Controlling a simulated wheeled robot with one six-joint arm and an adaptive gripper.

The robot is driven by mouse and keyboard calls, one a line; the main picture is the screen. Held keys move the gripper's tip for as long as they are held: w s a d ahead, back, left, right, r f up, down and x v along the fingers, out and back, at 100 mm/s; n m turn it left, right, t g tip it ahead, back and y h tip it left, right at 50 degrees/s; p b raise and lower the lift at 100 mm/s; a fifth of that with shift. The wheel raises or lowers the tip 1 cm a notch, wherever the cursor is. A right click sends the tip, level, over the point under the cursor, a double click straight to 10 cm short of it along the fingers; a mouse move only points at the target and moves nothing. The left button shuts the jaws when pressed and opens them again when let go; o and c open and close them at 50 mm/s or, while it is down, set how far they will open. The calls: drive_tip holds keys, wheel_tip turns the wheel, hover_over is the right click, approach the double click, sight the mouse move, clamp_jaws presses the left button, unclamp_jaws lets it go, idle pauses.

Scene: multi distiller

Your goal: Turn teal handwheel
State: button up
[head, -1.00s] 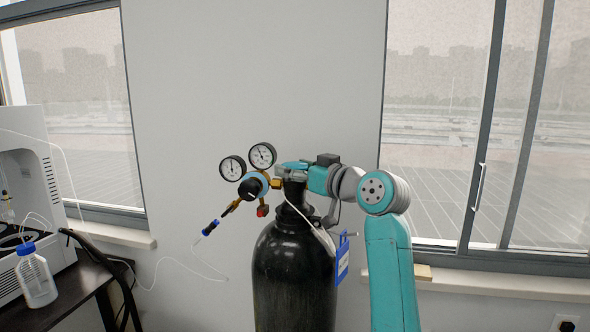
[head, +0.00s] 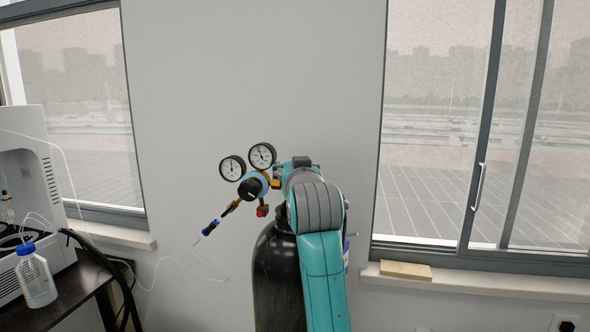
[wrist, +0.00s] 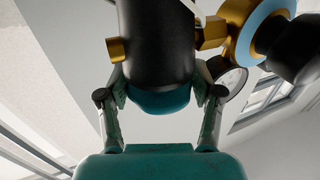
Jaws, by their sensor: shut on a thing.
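The teal handwheel (wrist: 160,101) shows in the wrist view as a rounded teal end on the dark valve body (wrist: 155,45). My gripper (wrist: 162,84) has one finger on each side of it and is shut on it. In the head view, my arm hides the valve top, the handwheel and the fingers. The black gas cylinder (head: 276,278) stands upright below, its right side covered by my arm.
A regulator with two round gauges (head: 262,156) and a black knob (head: 249,188) sits just left of the valve. A brass stub (wrist: 116,50) juts from the valve body. A dark table (head: 75,290) with a wash bottle (head: 36,277) stands at the left.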

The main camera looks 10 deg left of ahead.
drive_tip(key=m+h, duration=0.3)
drive_tip(key=h, duration=0.2)
drive_tip(key=shift+a+t, duration=0.15)
drive_tip(key=shift+t, duration=0.25)
drive_tip(key=shift+f+m+g+h, duration=0.15)
drive_tip(key=shift+m+h, duration=0.75)
drive_tip(key=shift+h, duration=0.5)
drive_tip(key=shift+r+m+g+h, duration=0.15)
drive_tip(key=shift+m+h, duration=0.75)
drive_tip(key=shift+h, duration=0.5)
drive_tip(key=shift+f, duration=0.1)
drive_tip(key=o, duration=1)
drive_tip(key=shift+d, duration=0.2)
drive_tip(key=shift+a, duration=0.1)
drive_tip(key=shift+y, duration=0.3)
